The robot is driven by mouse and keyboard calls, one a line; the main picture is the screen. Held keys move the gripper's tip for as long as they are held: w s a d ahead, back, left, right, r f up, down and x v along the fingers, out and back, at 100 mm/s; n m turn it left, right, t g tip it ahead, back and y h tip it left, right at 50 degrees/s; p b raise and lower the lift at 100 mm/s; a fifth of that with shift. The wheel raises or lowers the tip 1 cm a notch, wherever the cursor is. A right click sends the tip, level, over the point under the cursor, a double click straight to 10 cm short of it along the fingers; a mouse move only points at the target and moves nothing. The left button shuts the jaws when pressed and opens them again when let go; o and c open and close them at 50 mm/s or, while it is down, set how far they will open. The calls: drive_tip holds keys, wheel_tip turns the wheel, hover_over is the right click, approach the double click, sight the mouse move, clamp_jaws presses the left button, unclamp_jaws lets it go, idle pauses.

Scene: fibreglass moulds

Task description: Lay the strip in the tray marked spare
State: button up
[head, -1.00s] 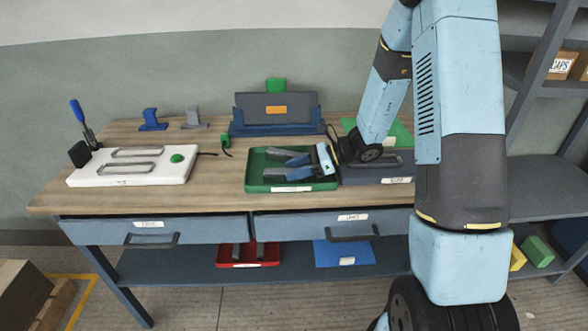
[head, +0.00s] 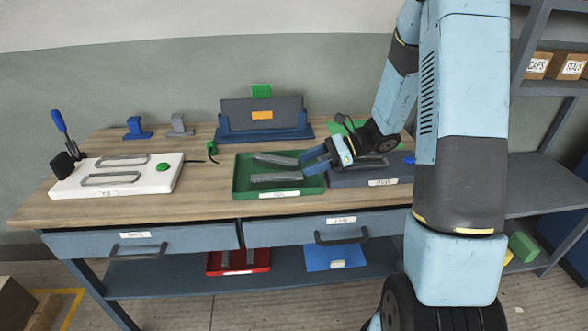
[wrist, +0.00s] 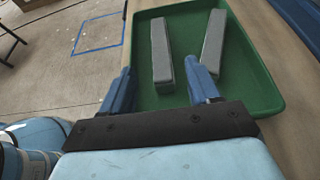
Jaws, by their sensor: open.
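A green tray (head: 240,182) stands on the bench with two grey strips in it, a rear one (head: 276,159) and a front one (head: 276,178). Its front label is too small to read. In the wrist view the strips lie side by side, the left one (wrist: 162,55) and the right one (wrist: 213,40), inside the tray (wrist: 262,92). My gripper (head: 312,160) is open and empty at the tray's right end. In the wrist view its fingertips (wrist: 159,70) are spread either side of the left strip's near end; whether they touch it I cannot tell.
A grey-blue tray (head: 382,184) with an unreadable label stands right of the green one, partly under my arm. A white board (head: 150,184) with grey loops lies left. A blue stand (head: 262,133) is behind. Red (head: 238,269) and blue (head: 333,265) items are below.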

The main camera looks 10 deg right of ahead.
drive_tip(key=v, duration=0.3)
drive_tip(key=shift+r, duration=0.1)
drive_tip(key=s+d+r+n+t+h, duration=0.2)
drive_tip(key=s+r+n+h, duration=0.4)
drive_tip(key=s+r+n, duration=0.3)
drive_tip(key=s+d+r+n+t+h, duration=0.3)
drive_tip(key=s+r+n+h, duration=0.4)
drive_tip(key=s, duration=0.8)
drive_tip(key=shift+d+r+n, duration=0.45)
drive_tip(key=shift+r+n, duration=0.75)
drive_tip(key=shift+r, duration=0.95)
